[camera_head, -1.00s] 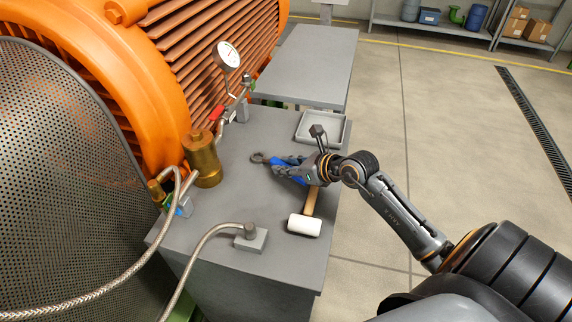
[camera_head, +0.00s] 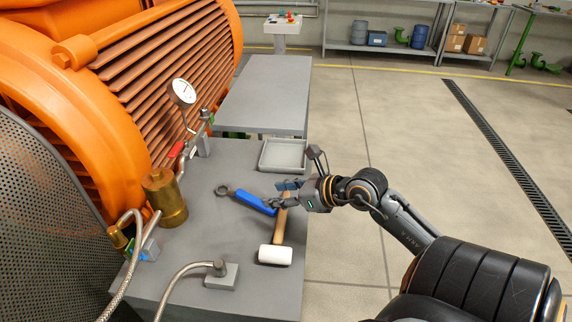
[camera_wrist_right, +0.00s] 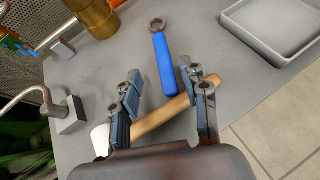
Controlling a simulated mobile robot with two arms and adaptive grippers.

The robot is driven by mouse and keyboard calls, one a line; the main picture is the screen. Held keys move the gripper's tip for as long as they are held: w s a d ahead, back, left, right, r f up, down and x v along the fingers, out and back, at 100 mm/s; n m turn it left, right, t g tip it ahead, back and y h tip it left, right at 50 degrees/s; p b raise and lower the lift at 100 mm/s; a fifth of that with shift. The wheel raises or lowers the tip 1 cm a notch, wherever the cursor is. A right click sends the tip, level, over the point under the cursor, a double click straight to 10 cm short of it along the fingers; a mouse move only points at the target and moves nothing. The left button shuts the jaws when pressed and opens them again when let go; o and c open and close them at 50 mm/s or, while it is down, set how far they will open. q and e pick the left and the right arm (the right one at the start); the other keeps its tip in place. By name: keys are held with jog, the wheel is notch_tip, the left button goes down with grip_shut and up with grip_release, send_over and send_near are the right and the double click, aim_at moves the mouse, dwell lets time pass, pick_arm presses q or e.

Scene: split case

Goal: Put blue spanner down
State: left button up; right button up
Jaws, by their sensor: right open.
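The blue spanner (camera_head: 250,201) lies on the grey bench top (camera_head: 215,225), its dark ring end pointing away from my right gripper. It also shows in the right wrist view (camera_wrist_right: 164,62), ahead of the palm and between the spread fingers, clear of both. My right gripper (camera_head: 280,196) is open and empty at the handle end of the spanner. In the right wrist view the gripper (camera_wrist_right: 163,77) has its fingers on either side of the handle end. My left gripper is not in view.
A mallet with a wooden handle (camera_head: 279,228) and white head (camera_head: 275,255) lies under and beside the right gripper, close to the spanner's end. A grey tray (camera_head: 283,155) sits behind. A brass cylinder (camera_head: 165,197), gauge (camera_head: 182,93) and hose fitting (camera_head: 221,276) stand to the left.

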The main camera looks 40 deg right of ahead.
jog(key=shift+v, duration=1.15)
